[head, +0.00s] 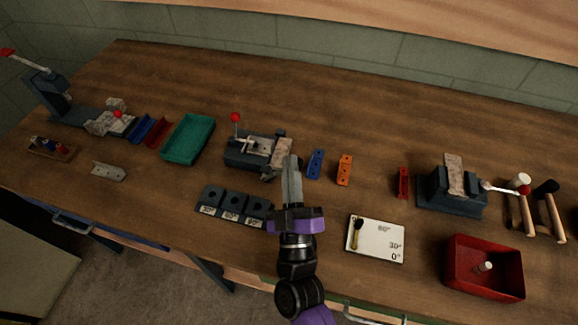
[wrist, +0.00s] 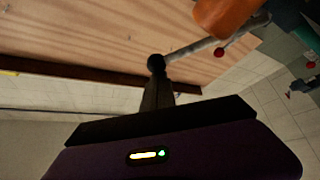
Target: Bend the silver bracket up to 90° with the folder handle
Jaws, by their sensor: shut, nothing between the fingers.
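The folder (head: 250,158) is a dark bench tool in the middle of the bench, with a lever handle ending in a red ball (head: 235,117) that stands up at its left. A pale silver piece (head: 258,144) shows on the folder, too small to tell its bend. In the wrist view the closed fingertips (wrist: 157,66) show near a grey rod; a red ball (wrist: 220,52) is beyond. I cannot tell whether they touch.
Dark blocks marked with angles (head: 232,205) stand left of my gripper. A white angle card (head: 375,240) and red bin (head: 486,268) are at the front right. Blue (head: 315,164) and orange (head: 345,170) pieces lie right of the folder. A vise (head: 435,190) stands farther right.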

